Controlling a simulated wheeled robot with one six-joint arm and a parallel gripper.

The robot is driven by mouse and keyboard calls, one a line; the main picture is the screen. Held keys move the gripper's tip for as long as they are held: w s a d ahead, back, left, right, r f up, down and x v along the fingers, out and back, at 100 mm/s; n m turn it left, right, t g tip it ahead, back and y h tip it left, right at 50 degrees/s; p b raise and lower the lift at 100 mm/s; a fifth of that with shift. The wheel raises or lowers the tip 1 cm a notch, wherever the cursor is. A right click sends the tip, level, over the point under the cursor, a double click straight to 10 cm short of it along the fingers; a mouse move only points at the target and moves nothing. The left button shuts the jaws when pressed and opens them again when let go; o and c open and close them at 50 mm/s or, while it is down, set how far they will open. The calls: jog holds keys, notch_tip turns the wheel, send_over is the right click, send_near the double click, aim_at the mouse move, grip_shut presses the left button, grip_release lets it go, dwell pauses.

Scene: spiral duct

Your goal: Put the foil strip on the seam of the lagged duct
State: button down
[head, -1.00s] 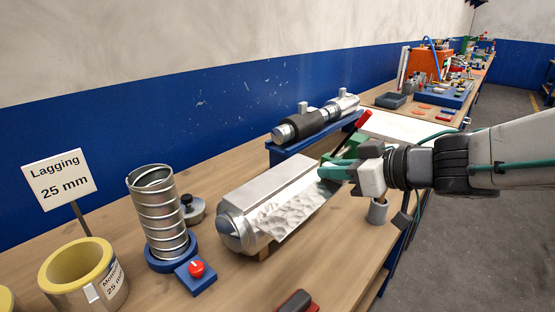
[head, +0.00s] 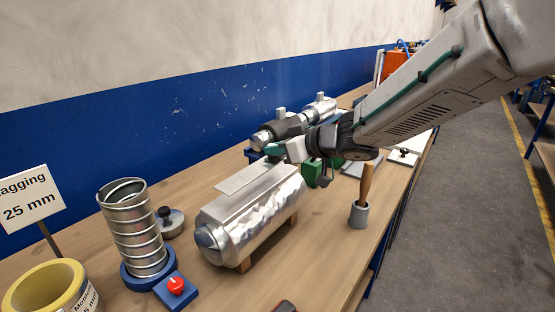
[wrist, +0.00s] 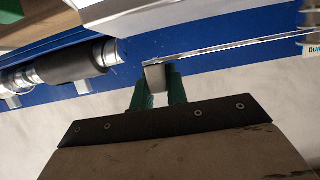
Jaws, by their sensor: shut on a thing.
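The lagged duct (head: 245,228), wrapped in shiny crinkled foil, lies on a wooden cradle on the bench. A ridge or edge runs along its top; I cannot tell if this is the seam. My gripper (head: 274,150) is at the duct's far end, above and behind it. It is shut on the foil strip (head: 240,179), a flat pale silver band reaching toward the lower left along the duct's back top edge. I cannot tell if the strip touches the duct. In the wrist view my green fingers (wrist: 158,84) pinch a grey piece, and a thin bright band (wrist: 225,47) runs right from it.
A ribbed spiral duct (head: 133,230) stands left on a blue base with a red knob (head: 176,286). A grey cup (head: 358,214) with a wooden handle is at right. A blue stand with a dark-sleeved pipe (head: 285,127) is behind.

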aim_at(278, 157)
jog(key=shift+f, duration=1.5)
jog(key=shift+f, duration=0.1)
jog(key=c, duration=1.4)
grip_release()
